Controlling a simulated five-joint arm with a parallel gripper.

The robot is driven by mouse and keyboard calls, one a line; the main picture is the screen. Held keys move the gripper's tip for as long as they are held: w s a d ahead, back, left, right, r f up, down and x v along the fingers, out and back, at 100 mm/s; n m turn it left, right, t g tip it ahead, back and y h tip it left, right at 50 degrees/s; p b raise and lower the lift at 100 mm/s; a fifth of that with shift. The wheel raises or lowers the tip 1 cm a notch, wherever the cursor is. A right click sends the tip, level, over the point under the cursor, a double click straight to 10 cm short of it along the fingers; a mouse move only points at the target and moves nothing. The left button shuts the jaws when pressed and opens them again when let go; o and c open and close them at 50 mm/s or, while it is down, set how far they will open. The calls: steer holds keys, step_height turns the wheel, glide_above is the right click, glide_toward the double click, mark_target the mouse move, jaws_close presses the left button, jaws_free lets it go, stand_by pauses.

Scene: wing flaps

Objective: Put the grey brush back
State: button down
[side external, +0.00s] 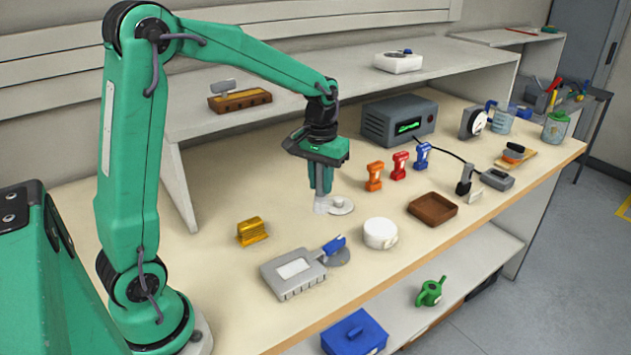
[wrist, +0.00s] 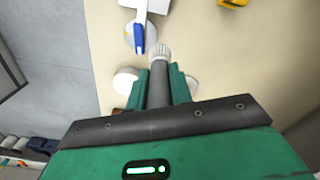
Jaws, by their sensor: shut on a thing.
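My gripper (side external: 321,188) points down over the middle of the bench, shut on the grey brush (wrist: 159,82). In the wrist view the grey handle lies between the green fingers (wrist: 160,74), and its pale bristle end (wrist: 161,53) sticks out past them. In the side view only a pale lower part of the brush (side external: 321,206) shows under the fingers. A flat light-grey disc (side external: 342,206) is right beside it; I cannot tell whether they touch. A blue-handled brush (side external: 334,244) rests on a similar grey disc (side external: 338,258) nearer the front.
A grey case (side external: 293,274) and a yellow block (side external: 252,231) lie to the left. A white round tub (side external: 380,233) and brown tray (side external: 432,208) stand to the right. Orange (side external: 375,176), red (side external: 399,166) and blue (side external: 422,156) upright pieces stand behind.

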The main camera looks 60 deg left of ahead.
steer(key=shift+w+a+f, duration=0.2)
steer(key=shift+a+f, duration=1.65)
steer(key=shift+a, duration=0.05)
steer(key=shift+w+a+f, duration=0.25)
steer(key=shift+a+f, duration=1.55)
steer(key=shift+a, duration=0.15)
steer(key=shift+w+a+f, duration=0.2)
steer(key=shift+a+f, duration=1.65)
steer(key=shift+a, duration=0.05)
steer(key=shift+f, duration=0.15)
steer(key=c, duration=1.3)
jaws_free()
steer(key=shift+o, duration=0.2)
step_height(320, 180, up, 12)
steer(key=shift+r, duration=0.2)
steer(key=shift+s+d, duration=0.1)
